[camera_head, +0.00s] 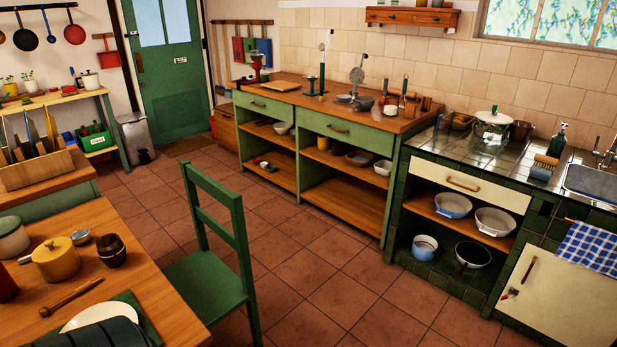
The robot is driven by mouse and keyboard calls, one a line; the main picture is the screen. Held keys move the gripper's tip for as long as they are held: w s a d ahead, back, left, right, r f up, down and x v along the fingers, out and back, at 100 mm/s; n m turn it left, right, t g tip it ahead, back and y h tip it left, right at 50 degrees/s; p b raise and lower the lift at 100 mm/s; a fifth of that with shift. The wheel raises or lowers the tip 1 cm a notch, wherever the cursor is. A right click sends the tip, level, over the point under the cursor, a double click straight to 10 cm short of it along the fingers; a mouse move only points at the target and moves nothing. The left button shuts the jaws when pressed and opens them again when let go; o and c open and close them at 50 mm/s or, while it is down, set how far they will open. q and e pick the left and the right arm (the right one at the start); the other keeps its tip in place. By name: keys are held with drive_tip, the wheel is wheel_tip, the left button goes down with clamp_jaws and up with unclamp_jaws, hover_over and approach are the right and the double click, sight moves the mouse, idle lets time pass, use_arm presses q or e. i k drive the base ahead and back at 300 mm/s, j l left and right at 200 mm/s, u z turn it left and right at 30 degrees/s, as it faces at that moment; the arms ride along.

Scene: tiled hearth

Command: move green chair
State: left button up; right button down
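A green wooden chair (206,284) stands upright on the tiled floor in the lower left of the head view. Its ladder-like back (240,240) is on the right side of the seat, away from the table. The left edge of the seat is close to the wooden dining table (165,305). The chair's lower legs are partly cut off by the frame's bottom edge. Neither of my grippers shows in this view.
Open terracotta floor (330,290) lies right of the chair. Green-framed counters (345,195) with open shelves and a dark tiled sink counter (480,160) line the far side. A green door (170,75) and metal bin (136,138) stand at the back.

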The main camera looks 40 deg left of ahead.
sight(213, 291)
drive_tip(key=i+j+u, duration=0.1)
drive_tip(key=i+u, duration=0.2)
drive_tip(key=i, duration=0.2)
drive_tip(key=i+u, duration=0.3)
drive_tip(key=i, duration=0.25)
drive_tip(key=i+l+u, duration=0.1)
drive_tip(key=i+u, duration=0.2)
drive_tip(key=i, duration=0.2)
drive_tip(key=i+l+u, duration=0.3)
drive_tip(key=i, duration=0.25)
drive_tip(key=i+j+u, duration=0.3)
drive_tip(key=i+u, duration=0.2)
drive_tip(key=i, duration=0.2)
drive_tip(key=i+u, duration=0.45)
drive_tip(key=i, duration=0.3)
drive_tip(key=i+l+u, duration=0.3)
drive_tip(key=i+u, duration=0.2)
drive_tip(key=i, duration=0.25)
drive_tip(key=i+j, duration=0.1)
drive_tip(key=i, duration=1.9)
drive_tip(key=i+u, duration=0.1)
drive_tip(key=u, duration=0.3)
drive_tip(key=i+u, duration=0.15)
drive_tip(key=u, duration=0.25)
drive_tip(key=i+l+u, duration=0.1)
drive_tip(key=u, duration=0.35)
drive_tip(key=i+l+u, duration=0.1)
drive_tip(key=u, duration=0.3)
